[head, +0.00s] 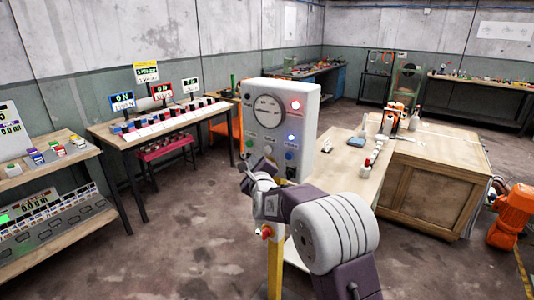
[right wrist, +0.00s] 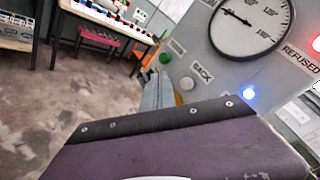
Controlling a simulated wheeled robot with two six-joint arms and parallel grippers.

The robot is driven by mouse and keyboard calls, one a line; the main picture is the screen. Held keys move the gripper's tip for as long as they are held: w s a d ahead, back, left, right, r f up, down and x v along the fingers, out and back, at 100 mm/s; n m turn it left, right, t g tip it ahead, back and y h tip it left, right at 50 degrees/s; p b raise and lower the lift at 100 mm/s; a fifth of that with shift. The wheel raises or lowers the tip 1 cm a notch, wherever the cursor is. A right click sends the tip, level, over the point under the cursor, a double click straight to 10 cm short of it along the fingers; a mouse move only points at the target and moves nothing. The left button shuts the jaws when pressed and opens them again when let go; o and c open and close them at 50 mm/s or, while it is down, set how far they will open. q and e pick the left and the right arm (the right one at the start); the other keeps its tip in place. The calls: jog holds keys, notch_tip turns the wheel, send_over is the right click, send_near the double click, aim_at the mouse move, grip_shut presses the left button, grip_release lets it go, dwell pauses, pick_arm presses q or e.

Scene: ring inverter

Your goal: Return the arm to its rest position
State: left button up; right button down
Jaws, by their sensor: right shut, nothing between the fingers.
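My right arm reaches up from the bottom of the head view to a grey control box (head: 308,135) on a yellow post (head: 275,262). My right gripper (head: 246,166) is shut and empty at the lower left of the box's face. In the right wrist view its closed fingers (right wrist: 157,88) point towards the panel, close to a green button (right wrist: 165,59) and a white button (right wrist: 187,83) beside the label "BACK". I cannot tell if the tips touch the panel. My left gripper is not in view.
The box has a round gauge (head: 267,111), a lit red lamp (head: 296,104) by the label "REFUSED" and a lit blue lamp (head: 291,137). A wooden crate (head: 432,190) stands right; a bench (head: 112,136) stands left.

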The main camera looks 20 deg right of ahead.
dwell(0.3)
jog(key=s+r+p, duration=0.4)
jog(key=r, duration=0.2)
jog(key=s+f+n+g, duration=0.5)
jog(key=s+f+n, duration=0.3)
jog(key=s, duration=0.3)
jog(key=s+f+n+g+y+p, duration=0.1)
jog(key=s+f+n+g, duration=0.4)
jog(key=s+f+n, duration=0.3)
jog(key=s+a+f+n+g+y+p, duration=0.1)
jog(key=s+f+n+g, duration=0.5)
jog(key=s+n, duration=0.5)
jog(key=s+f, duration=0.2)
jog(key=s, duration=0.2)
jog(key=shift+s+f, duration=0.25)
jog(key=shift+f, duration=0.05)
